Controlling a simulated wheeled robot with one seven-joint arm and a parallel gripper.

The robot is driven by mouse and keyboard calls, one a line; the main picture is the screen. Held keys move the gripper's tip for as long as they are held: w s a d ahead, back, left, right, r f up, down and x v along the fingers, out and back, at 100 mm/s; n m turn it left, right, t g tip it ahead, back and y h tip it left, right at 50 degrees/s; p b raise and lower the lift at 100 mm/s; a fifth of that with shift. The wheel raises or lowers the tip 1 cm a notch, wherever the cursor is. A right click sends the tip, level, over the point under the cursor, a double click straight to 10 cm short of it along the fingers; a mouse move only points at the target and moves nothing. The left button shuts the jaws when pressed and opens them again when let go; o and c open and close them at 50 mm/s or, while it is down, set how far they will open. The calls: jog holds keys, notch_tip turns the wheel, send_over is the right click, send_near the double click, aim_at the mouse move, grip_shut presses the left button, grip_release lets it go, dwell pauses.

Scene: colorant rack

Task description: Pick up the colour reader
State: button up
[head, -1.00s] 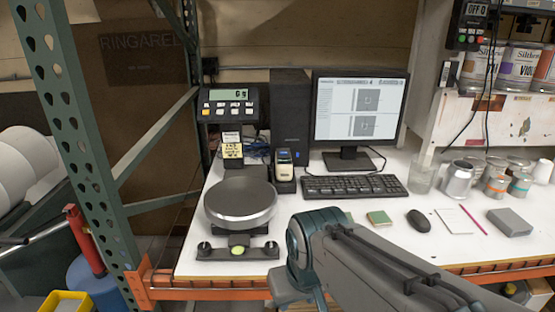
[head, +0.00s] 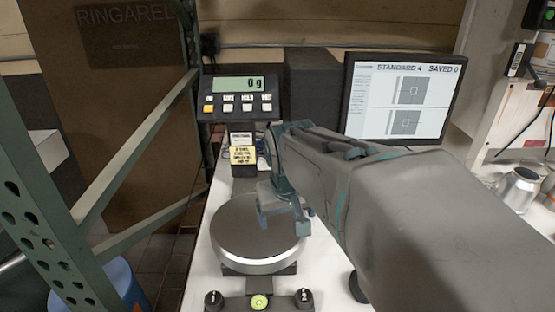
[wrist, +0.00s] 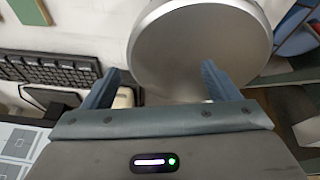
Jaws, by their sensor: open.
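The colour reader is hidden behind my arm in the head view. In the wrist view, a pale rounded piece with a dark edge, which looks like the colour reader (wrist: 124,98), shows partly beside and behind the left finger. My gripper (head: 283,217) is open and empty, over the right part of the round scale pan in the head view. In the wrist view its two blue fingers are spread apart, and the space between the fingertips (wrist: 163,75) holds nothing. The pale piece is not between the fingers.
The round scale pan (head: 250,243) stands below my gripper, with its display (head: 238,97) on a post behind. The monitor (head: 398,100) and a dark computer case (head: 312,88) stand behind my arm. The keyboard (wrist: 50,70) lies left in the wrist view. A green upright (head: 45,215) bounds the left.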

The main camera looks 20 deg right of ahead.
jog(key=w+d+b, duration=0.1)
jog(key=w+d, duration=0.3)
jog(key=w, duration=0.2)
jog(key=w+d+r+m+t+b, duration=0.1)
jog(key=w+d+b, duration=0.1)
jog(key=w+d, duration=0.3)
jog(key=w+d+m+b, duration=0.1)
jog(key=w+d, duration=0.3)
jog(key=w, duration=0.3)
jog(key=shift+w+d+r+t, duration=0.15)
jog(key=shift+d+r+t, duration=0.1)
jog(key=shift+d+t, duration=0.15)
jog(key=shift+w+d+f, duration=0.1)
jog(key=shift+w+d, duration=0.1)
jog(key=shift+w, duration=0.05)
jog(key=x, duration=0.8)
jog(key=shift+w+d, duration=0.15)
jog(key=shift+w, duration=0.1)
jog(key=shift+w+d+r+x, duration=0.1)
jog(key=shift+x, duration=0.75)
jog(key=shift+w+d+r+x, duration=0.1)
jog(key=shift+w+x, duration=0.05)
jog(key=shift+x, duration=0.65)
jog(key=shift+w+d+x, duration=0.1)
jog(key=shift+x, duration=0.75)
jog(key=shift+r, duration=0.1)
jog(key=c, duration=1.5)
